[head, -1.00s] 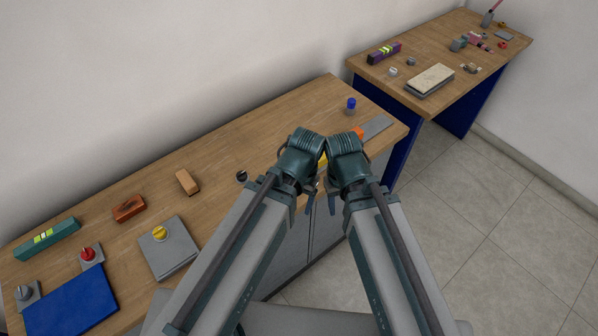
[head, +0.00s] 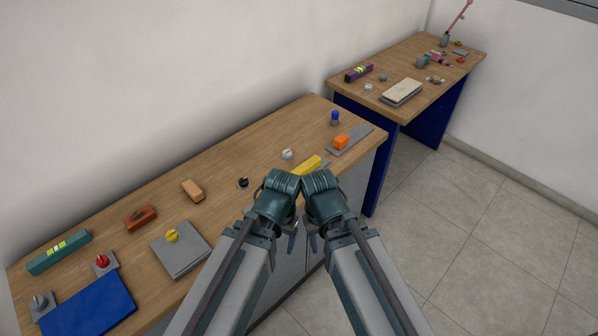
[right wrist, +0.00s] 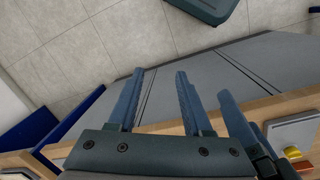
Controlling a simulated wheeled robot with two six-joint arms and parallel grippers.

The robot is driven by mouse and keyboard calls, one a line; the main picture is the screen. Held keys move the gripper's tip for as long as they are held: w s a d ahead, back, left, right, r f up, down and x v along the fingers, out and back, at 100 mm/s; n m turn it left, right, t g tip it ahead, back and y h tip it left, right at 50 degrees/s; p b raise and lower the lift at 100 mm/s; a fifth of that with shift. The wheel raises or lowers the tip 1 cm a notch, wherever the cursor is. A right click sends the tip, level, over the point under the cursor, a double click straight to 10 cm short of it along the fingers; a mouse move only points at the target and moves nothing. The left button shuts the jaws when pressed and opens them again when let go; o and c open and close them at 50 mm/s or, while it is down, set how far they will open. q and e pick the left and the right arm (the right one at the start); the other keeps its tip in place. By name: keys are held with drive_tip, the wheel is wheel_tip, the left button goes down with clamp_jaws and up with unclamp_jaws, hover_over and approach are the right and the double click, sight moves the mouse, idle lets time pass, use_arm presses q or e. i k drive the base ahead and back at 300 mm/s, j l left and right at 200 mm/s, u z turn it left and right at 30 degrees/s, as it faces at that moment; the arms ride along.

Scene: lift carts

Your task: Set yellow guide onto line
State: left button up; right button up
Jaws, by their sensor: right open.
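A yellow block (head: 306,166), which looks like the guide, lies near the front edge of the wooden bench (head: 222,172), just behind my wrists in the head view. Its near end is partly hidden by them. I cannot make out a marked line. My right gripper (head: 318,248) points down in front of the bench, apart from the block. In the right wrist view its two fingers (right wrist: 160,98) stand apart with nothing between them. My left gripper (head: 292,240) is close beside it, mostly hidden behind its own wrist; its jaw gap is not clear.
An orange block (head: 341,142) sits on a grey plate, with a blue-topped post (head: 335,118) behind. A white knob (head: 287,154) and black knob (head: 243,182) are nearby. A yellow knob (head: 172,236) stands farther left. A second bench (head: 425,70) is at the back right.

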sight(314, 162)
drive_tip(key=i+l+u, duration=0.65)
drive_tip(key=u, duration=0.2)
